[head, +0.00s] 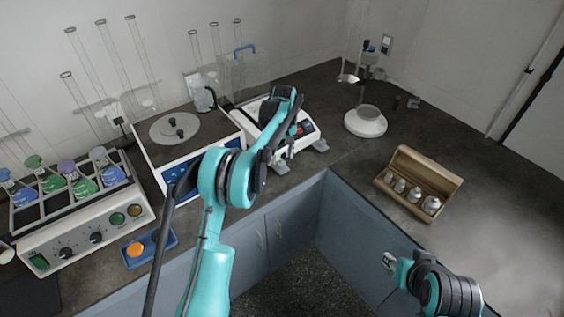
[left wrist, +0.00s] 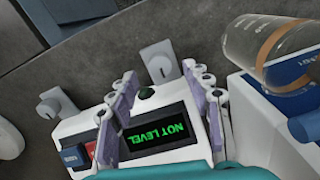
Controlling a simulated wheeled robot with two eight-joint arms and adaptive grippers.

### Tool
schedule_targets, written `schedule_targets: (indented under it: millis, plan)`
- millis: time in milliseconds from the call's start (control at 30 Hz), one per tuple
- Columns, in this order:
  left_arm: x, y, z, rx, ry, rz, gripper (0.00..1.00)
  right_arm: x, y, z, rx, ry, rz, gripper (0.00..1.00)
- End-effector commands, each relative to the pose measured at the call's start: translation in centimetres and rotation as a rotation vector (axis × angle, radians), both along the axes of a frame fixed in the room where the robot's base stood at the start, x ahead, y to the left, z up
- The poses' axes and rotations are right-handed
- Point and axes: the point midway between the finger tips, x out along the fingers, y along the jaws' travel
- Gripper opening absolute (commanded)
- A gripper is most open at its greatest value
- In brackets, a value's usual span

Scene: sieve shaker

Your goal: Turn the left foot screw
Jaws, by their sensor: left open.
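The balance (head: 303,130) is a white device with a dark display. In the left wrist view its display (left wrist: 160,138) appears upside down, reading "NOT LEVEL" in green. The left foot screw is a grey knob on a flat foot (left wrist: 158,62) at the balance's front edge; it also shows in the head view (head: 283,168). The right foot screw (left wrist: 50,105) stands at the other corner. My left gripper (left wrist: 160,74) is open over the front edge. Its fingers flank the left foot screw in the picture; I see no contact.
A glass vessel (left wrist: 275,45) is right of the balance in the left wrist view. A blue-fronted device (head: 185,150) stands left of the balance in the head view. A wooden weight box (head: 425,180) is on the right counter. Cabinets (head: 265,240) lie below the edge.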

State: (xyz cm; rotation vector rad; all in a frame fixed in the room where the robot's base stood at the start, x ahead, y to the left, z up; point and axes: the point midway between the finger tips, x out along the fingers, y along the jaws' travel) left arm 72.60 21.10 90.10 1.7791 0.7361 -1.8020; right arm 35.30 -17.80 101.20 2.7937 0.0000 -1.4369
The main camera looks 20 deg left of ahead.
Motion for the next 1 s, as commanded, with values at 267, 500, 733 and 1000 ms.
schedule_targets:
  millis: [267, 500, 733, 1000]
  plan:
    - [-0.1, 0.1, -3.2, -0.001, -0.001, 0.000, 0.49, 0.0, 0.0, -1.1, 0.000, 0.000, 0.000, 0.40]
    - [-0.1, 0.1, -3.3, 0.000, -0.001, -0.001, 0.49, 0.0, 0.0, -1.1, 0.000, 0.000, 0.000, 0.40]
    - [-0.1, 0.1, -3.3, 0.000, -0.001, -0.001, 0.02, 0.0, 0.0, -1.1, 0.000, 0.000, 0.000, 0.40]
    - [-0.1, 0.1, -3.2, 0.000, 0.000, -0.011, 0.00, 0.0, 0.0, -1.0, 0.000, 0.000, 0.000, 0.40]
